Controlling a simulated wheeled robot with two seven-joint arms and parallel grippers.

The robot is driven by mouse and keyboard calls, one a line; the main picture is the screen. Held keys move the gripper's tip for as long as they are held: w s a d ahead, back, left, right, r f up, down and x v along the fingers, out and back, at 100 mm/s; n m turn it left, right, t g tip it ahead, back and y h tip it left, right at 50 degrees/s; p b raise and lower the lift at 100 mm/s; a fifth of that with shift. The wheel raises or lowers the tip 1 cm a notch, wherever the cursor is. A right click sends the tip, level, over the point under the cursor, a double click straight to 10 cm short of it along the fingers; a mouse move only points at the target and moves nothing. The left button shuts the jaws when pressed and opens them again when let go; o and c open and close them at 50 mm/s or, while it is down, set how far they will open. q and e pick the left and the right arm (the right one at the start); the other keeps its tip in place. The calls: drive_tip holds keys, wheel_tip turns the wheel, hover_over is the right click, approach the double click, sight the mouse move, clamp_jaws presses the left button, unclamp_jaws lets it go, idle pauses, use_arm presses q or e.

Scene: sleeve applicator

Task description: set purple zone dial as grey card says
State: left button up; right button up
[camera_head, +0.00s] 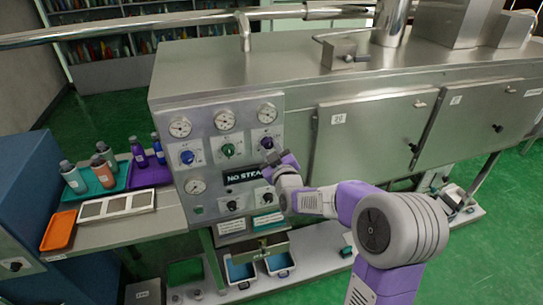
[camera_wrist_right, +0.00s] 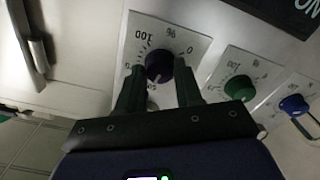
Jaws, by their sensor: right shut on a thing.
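The purple zone dial (camera_head: 267,143) is the right one of three dials on the steel control panel. In the right wrist view the purple knob (camera_wrist_right: 159,65) sits on a white scale plate marked 0, % and 100. The two dark fingers of my right gripper (camera_wrist_right: 159,82) stand on either side of the knob, shut on it. In the head view my right gripper (camera_head: 276,160) is at the panel, just below this dial. The knob's pointer setting is not clear. I cannot identify the grey card for certain. My left gripper is out of view.
A blue dial (camera_head: 187,157) and a green dial (camera_head: 228,150) are left of the purple one, with round gauges (camera_head: 225,119) above. A "NO STEAM" display (camera_head: 240,176) is below. A side table holds bottles, an orange tray (camera_head: 59,230) and a white frame (camera_head: 116,206).

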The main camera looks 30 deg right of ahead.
drive_tip(key=m+b, duration=0.8)
drive_tip(key=b, duration=0.1)
drive_tip(key=shift+f, duration=0.2)
drive_tip(key=m+b, duration=0.3)
drive_tip(key=m, duration=0.1)
drive_tip(key=shift+a+m+b, duration=0.1)
drive_tip(key=shift+m+b, duration=0.2)
drive_tip(key=shift+b, duration=0.1)
drive_tip(key=m+b, duration=0.1)
drive_tip(key=m, duration=0.1)
drive_tip(key=shift+r+m+b, duration=0.1)
drive_tip(key=shift+m+b, duration=0.3)
drive_tip(key=m+b, duration=0.2)
drive_tip(key=m, duration=0.1)
drive_tip(key=shift+m, duration=0.3)
drive_tip(key=m+b, duration=0.1)
drive_tip(key=m, duration=0.1)
drive_tip(key=m+b, duration=0.1)
drive_tip(key=m, duration=0.2)
drive_tip(key=shift+r+m, duration=0.2)
drive_tip(key=shift+m, duration=0.1)
drive_tip(key=o, duration=1)
drive_tip(key=shift+o, duration=0.2)
